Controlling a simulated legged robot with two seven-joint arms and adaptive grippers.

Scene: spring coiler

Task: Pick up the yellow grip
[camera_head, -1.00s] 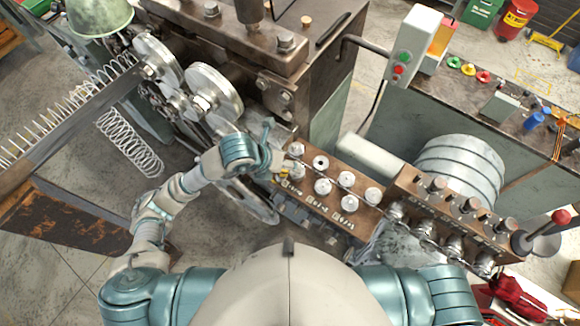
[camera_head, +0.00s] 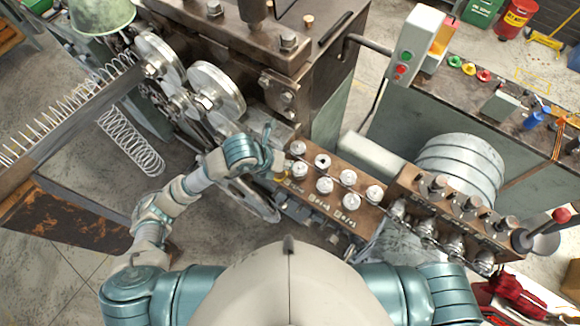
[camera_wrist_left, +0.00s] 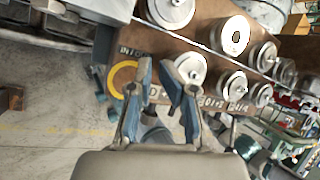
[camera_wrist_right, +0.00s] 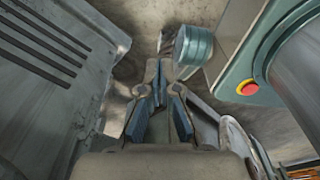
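The yellow grip shows as a yellow ring (camera_wrist_left: 112,80) on the brown block's face in the left wrist view, left of my left gripper's fingers. In the head view only a small yellow patch (camera_head: 282,178) shows at the block's left end, partly hidden by my left gripper (camera_head: 276,166). In the left wrist view my left gripper (camera_wrist_left: 158,72) has a gap between its fingertips and nothing held. The ring lies outside that gap. My right gripper (camera_wrist_right: 158,68) shows in its own wrist view, away from the grip. Its tips look close together, with nothing clearly held.
The brown block (camera_head: 335,172) carries several round metal knobs close to my left gripper. Large metal rollers (camera_head: 215,90) and a coiled spring (camera_head: 130,142) stand to the left. In the right wrist view a red button (camera_wrist_right: 247,88) sits on a green panel near my right gripper.

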